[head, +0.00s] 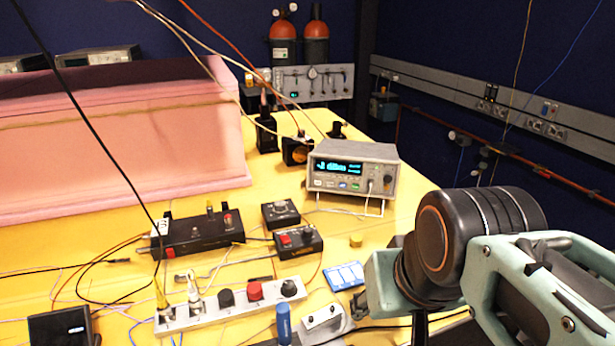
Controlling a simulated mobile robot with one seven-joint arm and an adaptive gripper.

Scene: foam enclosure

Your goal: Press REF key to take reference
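A grey bench instrument (378,153) with a lit cyan display (339,167) stands on the yellow table right of centre in the head view, its front tilted up on a wire stand. Small keys (343,185) sit in a row below the display, and a cable meets the front at the right. The key labels are too small to read, so I cannot tell which is REF. My arm enters from the lower right, in front of and to the right of the instrument, apart from it in the picture. My gripper's fingertips do not show.
A pink foam enclosure (120,145) fills the left. In front are a black control box (195,235), small switch boxes (300,242), a power strip (230,307) and loose cables. A blue-handled tool (284,325) stands near the front. A wall rail (500,105) runs along the right.

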